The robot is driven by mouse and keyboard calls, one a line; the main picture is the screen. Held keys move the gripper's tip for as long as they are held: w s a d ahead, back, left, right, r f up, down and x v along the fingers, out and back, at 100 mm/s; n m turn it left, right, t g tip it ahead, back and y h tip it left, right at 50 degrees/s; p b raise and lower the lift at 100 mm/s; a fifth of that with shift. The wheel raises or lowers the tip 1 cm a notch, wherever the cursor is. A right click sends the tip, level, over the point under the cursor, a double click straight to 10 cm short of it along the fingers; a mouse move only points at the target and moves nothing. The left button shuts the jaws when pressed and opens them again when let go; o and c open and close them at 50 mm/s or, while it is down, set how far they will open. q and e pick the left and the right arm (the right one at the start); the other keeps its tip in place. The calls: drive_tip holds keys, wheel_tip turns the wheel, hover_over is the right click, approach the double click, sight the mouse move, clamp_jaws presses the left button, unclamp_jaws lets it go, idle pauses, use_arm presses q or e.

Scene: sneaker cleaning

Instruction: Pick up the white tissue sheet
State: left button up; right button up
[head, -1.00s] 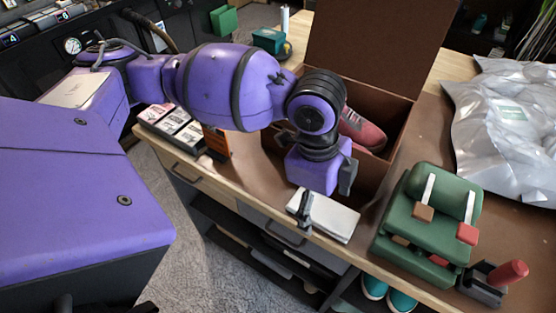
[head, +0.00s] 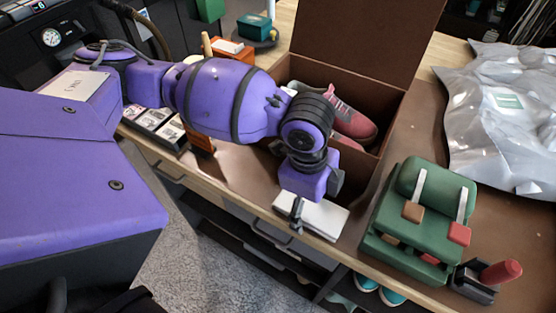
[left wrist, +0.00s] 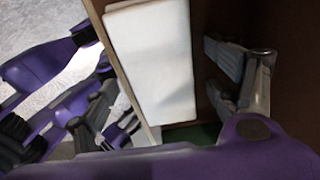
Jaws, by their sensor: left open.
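The white tissue sheet (head: 322,219) lies flat as a rectangle at the front edge of the brown mat, in front of the open box. My left gripper (head: 316,199) is open and directly above it, covering its back left part in the head view. One finger is at the sheet's front left side, the other toward the box. In the left wrist view the sheet (left wrist: 152,62) lies between the open fingers of the left gripper (left wrist: 165,85), apart from the right-hand finger. Whether the front finger touches the sheet I cannot tell. My right gripper does not show.
A brown box (head: 385,105) with raised lid holds red sneakers (head: 350,122) behind the gripper. A green padded stand (head: 425,212) and a red-handled tool (head: 498,273) are on the right. A silver bag (head: 505,125) lies at the back right. A tray (head: 160,125) of cards is left.

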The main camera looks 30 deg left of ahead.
use_arm(q)
drive_tip(key=shift+c, duration=0.7)
drive_tip(key=c, duration=0.6)
drive_tip(key=shift+r, duration=0.1)
drive_tip(key=shift+c, duration=0.9)
drive_tip(key=shift+w, duration=0.1)
drive_tip(key=shift+c, duration=0.2)
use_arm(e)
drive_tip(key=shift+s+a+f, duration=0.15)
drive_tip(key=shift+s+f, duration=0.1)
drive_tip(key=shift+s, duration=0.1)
